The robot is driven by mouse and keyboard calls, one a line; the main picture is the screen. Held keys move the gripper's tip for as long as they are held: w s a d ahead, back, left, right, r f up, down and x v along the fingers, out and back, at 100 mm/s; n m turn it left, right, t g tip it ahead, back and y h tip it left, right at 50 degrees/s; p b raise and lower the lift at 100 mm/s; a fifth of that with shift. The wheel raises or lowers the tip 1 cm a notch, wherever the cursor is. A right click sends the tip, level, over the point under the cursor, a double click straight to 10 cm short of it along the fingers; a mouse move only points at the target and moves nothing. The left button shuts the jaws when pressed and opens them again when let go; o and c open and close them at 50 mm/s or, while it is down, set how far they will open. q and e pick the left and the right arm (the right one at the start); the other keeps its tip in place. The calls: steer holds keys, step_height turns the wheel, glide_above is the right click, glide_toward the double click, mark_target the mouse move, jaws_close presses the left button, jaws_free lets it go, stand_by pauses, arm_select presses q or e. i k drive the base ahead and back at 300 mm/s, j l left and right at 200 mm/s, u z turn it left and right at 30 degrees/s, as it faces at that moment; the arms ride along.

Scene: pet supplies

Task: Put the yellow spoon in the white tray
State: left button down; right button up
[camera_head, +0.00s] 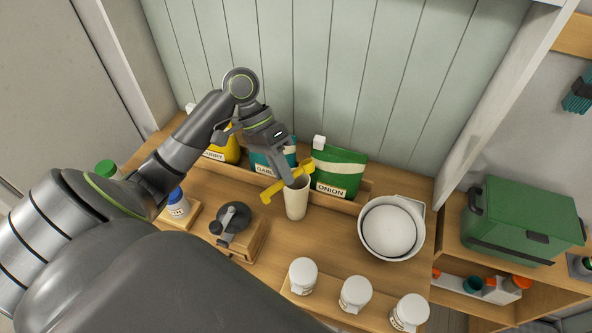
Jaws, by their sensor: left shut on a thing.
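The yellow spoon (271,192) is held in my left gripper (289,178) and slants across it, close to the rim of a pale cup (297,203). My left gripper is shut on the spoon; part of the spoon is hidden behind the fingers. Whether the spoon touches the cup I cannot tell. A round white dish with a raised side (414,207) stands on the counter to the right. A low white holder (456,283) with small teal and orange things lies on the shelf at the right; which one is the white tray is unclear. My right gripper is not in view.
Green (341,170), teal and yellow bags stand in a rack behind the cup. A dark grinder-like thing (234,218) sits on a wooden block at left. White jars (355,294) line the front. A green box (523,219) stands right. Bare counter lies between cup and dish.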

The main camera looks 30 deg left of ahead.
mark_target(418, 207)
steer(key=k, duration=1)
